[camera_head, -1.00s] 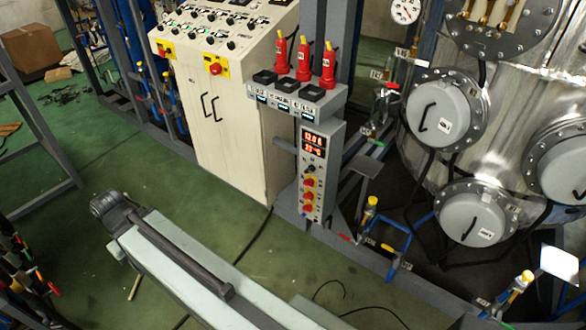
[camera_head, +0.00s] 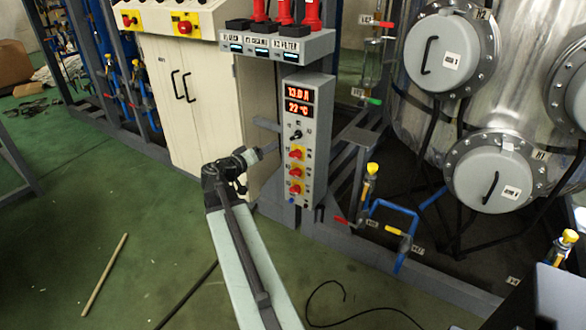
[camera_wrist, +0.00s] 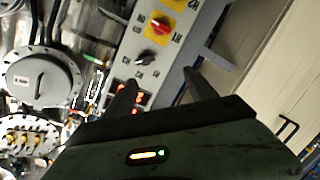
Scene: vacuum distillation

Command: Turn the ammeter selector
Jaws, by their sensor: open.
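The ammeter selector (camera_head: 296,135) is a small black knob on the front of a narrow grey control panel (camera_head: 319,150), below the lit red displays (camera_head: 299,102). It also shows in the wrist view (camera_wrist: 147,57), where the panel appears turned over and tilted. My gripper (camera_head: 268,150) is just left of the panel in the head view, apart from the selector. In the wrist view my gripper (camera_wrist: 160,90) is open and empty, its two dark fingers spread. The left finger partly covers the displays, and the selector shows beyond the fingertips.
Several red knobs (camera_head: 296,153) on yellow plates sit below the selector. A shelf (camera_head: 275,50) with red-topped devices juts out above. A cream cabinet (camera_head: 190,100) stands to the left. Valved pipes (camera_head: 369,185) are low on the right.

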